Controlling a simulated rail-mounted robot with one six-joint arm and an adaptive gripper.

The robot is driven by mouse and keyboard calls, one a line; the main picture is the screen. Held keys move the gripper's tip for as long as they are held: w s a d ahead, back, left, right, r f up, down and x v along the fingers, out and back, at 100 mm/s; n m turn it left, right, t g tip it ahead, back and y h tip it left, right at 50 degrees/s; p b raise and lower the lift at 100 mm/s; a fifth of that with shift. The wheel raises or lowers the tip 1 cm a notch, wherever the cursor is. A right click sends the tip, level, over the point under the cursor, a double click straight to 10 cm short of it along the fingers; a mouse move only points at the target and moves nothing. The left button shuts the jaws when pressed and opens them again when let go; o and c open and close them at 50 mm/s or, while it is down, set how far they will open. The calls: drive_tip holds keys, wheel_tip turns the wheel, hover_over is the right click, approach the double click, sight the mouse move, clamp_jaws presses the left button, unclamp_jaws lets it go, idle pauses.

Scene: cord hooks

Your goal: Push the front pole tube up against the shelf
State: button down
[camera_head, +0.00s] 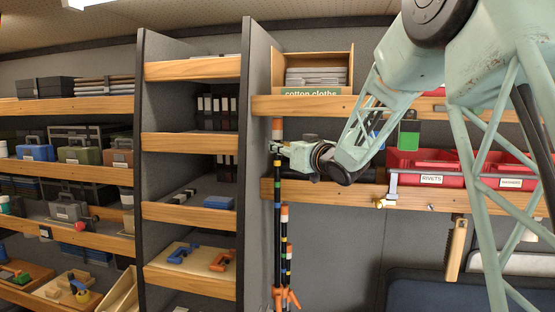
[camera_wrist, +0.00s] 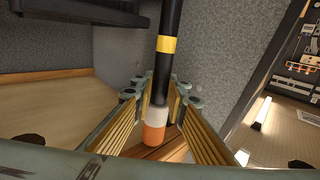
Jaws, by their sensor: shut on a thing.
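The front pole tube (camera_head: 278,240) is black with coloured bands and an orange-and-white top. It stands close to upright at the left end of the wooden shelf (camera_head: 330,194); whether it touches the shelf edge I cannot tell. My gripper (camera_head: 277,149) is shut on the tube just below its white and orange top. In the wrist view the tube (camera_wrist: 166,65) runs between the finger pads of my gripper (camera_wrist: 162,100), with its yellow band beyond them and its orange end near the camera. A second, shorter banded pole (camera_head: 285,240) stands just behind it.
A grey upright panel (camera_head: 262,130) rises close to the left of the tube. An upper shelf (camera_head: 300,105) carries a cotton cloths box (camera_head: 312,72). Red bins (camera_head: 430,165) and a hanging brush (camera_head: 455,250) are to the right. The wall below the shelf is mostly clear.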

drive_tip(key=shift+r, duration=1.05)
drive_tip(key=c, duration=2.6)
unclamp_jaws()
drive_tip(key=shift+o, duration=0.2)
drive_tip(key=shift+f, duration=0.3)
drive_tip(key=v, duration=1.2)
drive_tip(key=shift+d, duration=0.15)
